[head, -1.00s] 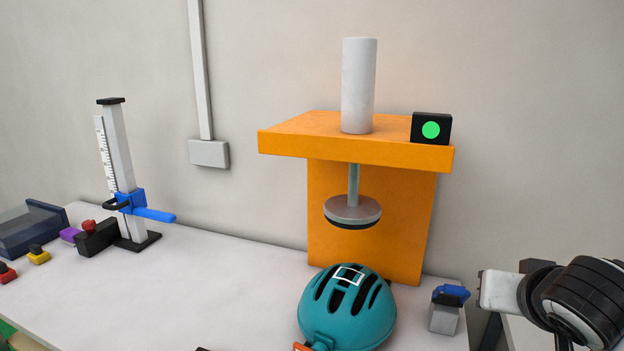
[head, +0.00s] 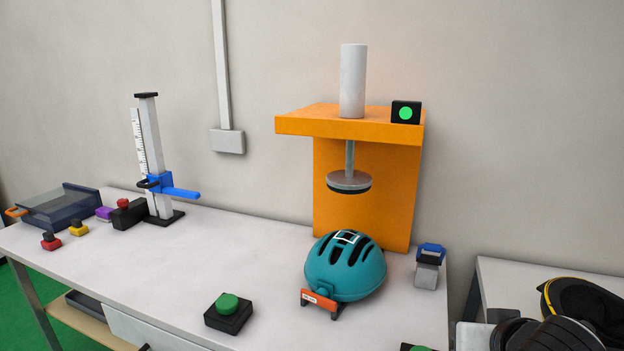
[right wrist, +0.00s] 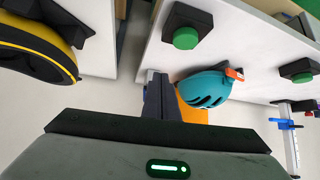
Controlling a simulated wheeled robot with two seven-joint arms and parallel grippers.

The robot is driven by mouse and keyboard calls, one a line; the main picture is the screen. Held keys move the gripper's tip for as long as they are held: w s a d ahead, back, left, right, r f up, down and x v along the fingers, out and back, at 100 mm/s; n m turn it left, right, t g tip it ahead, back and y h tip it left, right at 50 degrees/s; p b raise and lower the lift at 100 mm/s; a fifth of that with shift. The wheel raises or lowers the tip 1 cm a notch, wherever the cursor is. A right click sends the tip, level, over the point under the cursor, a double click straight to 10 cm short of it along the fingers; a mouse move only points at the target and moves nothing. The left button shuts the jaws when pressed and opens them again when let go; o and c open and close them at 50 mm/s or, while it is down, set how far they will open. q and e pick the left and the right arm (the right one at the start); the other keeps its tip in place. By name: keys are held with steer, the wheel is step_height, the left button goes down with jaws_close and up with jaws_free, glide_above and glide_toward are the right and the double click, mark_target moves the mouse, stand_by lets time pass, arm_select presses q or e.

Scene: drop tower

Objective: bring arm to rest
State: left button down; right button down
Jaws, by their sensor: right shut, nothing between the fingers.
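My right gripper (right wrist: 160,85) shows in the right wrist view with its dark fingers together and nothing between them. It is in the air, apart from the table; the teal helmet (right wrist: 205,90) appears beyond and beside its fingertips. My right arm is in the lower right corner of the head view. My left gripper is in neither view. In the head view the teal helmet (head: 345,268) sits on the table under the round plate (head: 349,182) of the orange drop tower (head: 360,195), with a clear gap between plate and helmet.
A green button (head: 228,310) is near the table's front. A small grey block with a blue handle (head: 428,265) stands right of the helmet. The height gauge (head: 155,165) and the clear-lidded tray (head: 62,205) are at left. A black and yellow object (head: 585,305) lies on the right-hand table.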

steer(key=s+a+f+n+y, duration=0.15)
steer(key=s+a+f, duration=0.25)
steer(key=f, duration=0.5)
steer(key=s+a+f+n+y, duration=0.1)
steer(key=s+a+f+y, duration=0.15)
steer(key=f, duration=0.75)
steer(key=s+a+f, duration=0.1)
steer(key=s+f, duration=0.5)
steer(key=s, duration=0.2)
steer(key=s+a+f+n+g, duration=0.1)
steer(key=s+a+f, duration=0.1)
steer(key=s+f, duration=0.4)
steer(key=shift+s, duration=1.15)
steer(key=shift+n, duration=0.25)
